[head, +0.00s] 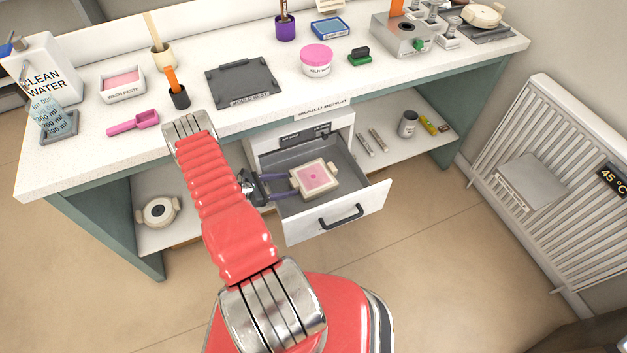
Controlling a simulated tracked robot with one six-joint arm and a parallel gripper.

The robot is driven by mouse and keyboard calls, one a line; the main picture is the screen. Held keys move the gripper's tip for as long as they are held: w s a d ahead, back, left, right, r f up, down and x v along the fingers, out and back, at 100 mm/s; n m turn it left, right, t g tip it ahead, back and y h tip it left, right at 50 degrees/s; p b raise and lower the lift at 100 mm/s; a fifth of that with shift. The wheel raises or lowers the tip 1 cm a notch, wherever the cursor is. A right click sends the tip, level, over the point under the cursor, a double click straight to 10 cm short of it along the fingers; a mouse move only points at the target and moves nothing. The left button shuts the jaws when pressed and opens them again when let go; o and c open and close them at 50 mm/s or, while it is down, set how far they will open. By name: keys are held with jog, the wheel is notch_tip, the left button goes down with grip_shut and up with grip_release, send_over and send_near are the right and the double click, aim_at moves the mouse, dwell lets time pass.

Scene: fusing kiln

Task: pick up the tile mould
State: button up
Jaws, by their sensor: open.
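A square cream mould with a pink face (318,172), which looks like the tile mould, lies in the open drawer (354,195) under the bench. My gripper (292,184) reaches into the drawer from the left. Its two purple fingers are apart and point at the mould's left side. The fingertips are very close to that edge; I cannot tell whether they touch it. My red arm crosses in front of the bench and hides part of the drawer's left side.
The drawer front with its dark handle (341,216) stands out from the bench (224,116). A round cream mould (159,211) sits on the lower left shelf, and another (484,15) on the bench top. A white radiator (590,160) stands at the right.

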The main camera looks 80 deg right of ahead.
jog(key=shift+x, duration=0.95)
jog(key=shift+w, duration=0.1)
jog(key=shift+c, duration=0.2)
jog(key=c, duration=1.3)
jog(key=shift+r, duration=0.15)
